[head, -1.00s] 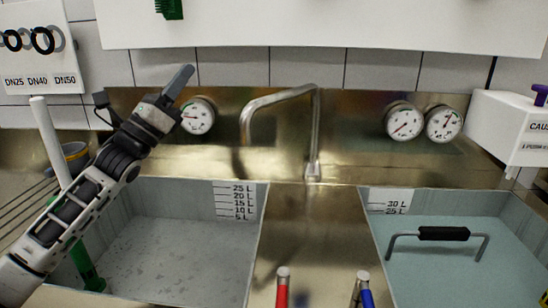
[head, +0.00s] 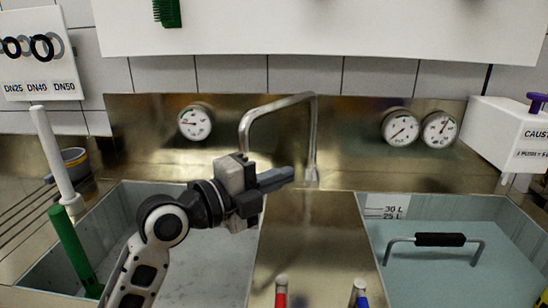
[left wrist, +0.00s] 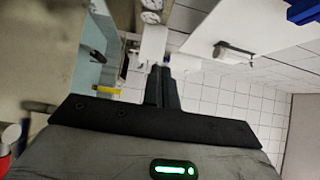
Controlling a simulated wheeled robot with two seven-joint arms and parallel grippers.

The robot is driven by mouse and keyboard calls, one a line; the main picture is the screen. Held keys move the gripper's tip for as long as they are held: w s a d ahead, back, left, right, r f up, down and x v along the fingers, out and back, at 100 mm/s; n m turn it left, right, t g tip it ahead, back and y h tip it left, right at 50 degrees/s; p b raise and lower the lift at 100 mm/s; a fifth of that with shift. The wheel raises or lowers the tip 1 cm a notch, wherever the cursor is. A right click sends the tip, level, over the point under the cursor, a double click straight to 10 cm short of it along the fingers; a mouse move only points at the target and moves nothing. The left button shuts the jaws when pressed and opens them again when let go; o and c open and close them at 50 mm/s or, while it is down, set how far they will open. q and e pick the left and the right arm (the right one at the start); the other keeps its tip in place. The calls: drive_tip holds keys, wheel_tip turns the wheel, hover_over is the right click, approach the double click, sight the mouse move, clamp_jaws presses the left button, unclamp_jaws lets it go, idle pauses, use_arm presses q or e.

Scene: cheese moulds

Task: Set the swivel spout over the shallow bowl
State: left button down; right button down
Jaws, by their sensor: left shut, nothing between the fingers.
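The swivel spout (head: 275,108) is a bent steel pipe on an upright post in the middle of the steel back panel. Its arm points left, its outlet end over the left bowl (head: 185,262), which is grey and looks empty. The right bowl (head: 460,278) has a pale blue surface and a higher litre scale; I cannot tell for certain which bowl is the shallow one. My left gripper (head: 284,178) is shut and empty, below the spout's arm, fingers pointing right towards the post. Contact is not visible. Its fingers also show in the left wrist view (left wrist: 161,86). My right gripper is out of view.
Red (head: 281,291) and blue (head: 360,292) handled levers stand at the front of the steel divider (head: 308,235). A white box (head: 505,135) is at the right.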

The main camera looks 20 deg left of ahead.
use_arm(q)
drive_tip(key=w+a, duration=0.1)
drive_tip(key=w, duration=0.1)
drive_tip(key=w+a+p, duration=0.1)
drive_tip(key=shift+w, duration=0.35)
